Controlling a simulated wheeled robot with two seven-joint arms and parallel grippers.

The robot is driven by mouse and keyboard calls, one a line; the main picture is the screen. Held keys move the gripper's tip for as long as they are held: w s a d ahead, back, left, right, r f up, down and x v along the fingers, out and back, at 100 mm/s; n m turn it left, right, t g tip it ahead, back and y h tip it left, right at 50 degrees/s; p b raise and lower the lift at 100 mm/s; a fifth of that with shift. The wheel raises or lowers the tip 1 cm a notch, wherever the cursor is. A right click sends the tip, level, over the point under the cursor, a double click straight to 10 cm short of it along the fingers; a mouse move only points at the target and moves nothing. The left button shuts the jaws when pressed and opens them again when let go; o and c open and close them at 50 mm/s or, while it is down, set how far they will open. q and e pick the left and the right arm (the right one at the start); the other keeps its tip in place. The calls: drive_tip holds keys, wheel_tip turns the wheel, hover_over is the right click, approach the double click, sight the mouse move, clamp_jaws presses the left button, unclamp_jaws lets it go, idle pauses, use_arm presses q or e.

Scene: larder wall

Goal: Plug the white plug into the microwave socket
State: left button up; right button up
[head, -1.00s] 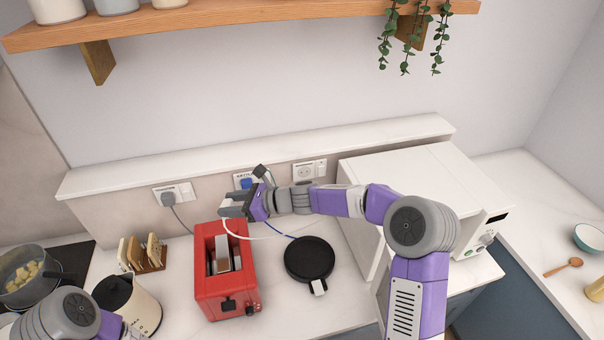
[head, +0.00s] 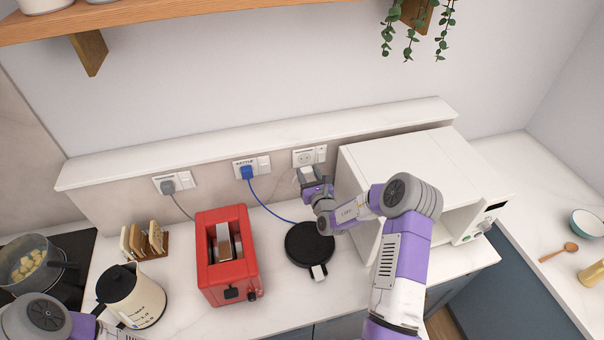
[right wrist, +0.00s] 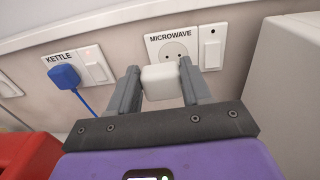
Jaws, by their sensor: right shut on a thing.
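My right gripper (head: 310,174) is shut on the white plug (right wrist: 161,83), a small rounded white block between the two grey fingers in the right wrist view. The microwave socket (right wrist: 175,53) is a white round-holed outlet labelled MICROWAVE, with a switch beside it. In the head view this socket (head: 305,158) is on the wall strip left of the microwave. The plug is just below and in front of the socket and overlaps its lower edge in the wrist view; it looks apart from it. The plug's pins are hidden. Only part of my left arm shows; its gripper is out of view.
The blue kettle plug (right wrist: 64,77) sits in the kettle socket to the left, its cord trailing down. A grey plug (head: 168,187) fills the far-left socket. The white microwave (head: 400,160) stands close on the right. A red toaster (head: 228,278) and black round plate (head: 309,243) stand below.

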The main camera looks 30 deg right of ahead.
drive_tip(key=shift+s+d+f+m+h, duration=0.4)
drive_tip(key=shift+d+f+h, duration=0.05)
drive_tip(key=shift+d+h, duration=0.25)
drive_tip(key=shift+w, duration=0.1)
drive_tip(key=shift+x, duration=2.85)
drive_tip(key=shift+a, duration=0.15)
drive_tip(key=shift+w, duration=0.55)
drive_tip(key=o, duration=1.1)
drive_tip(key=shift+c, duration=0.2)
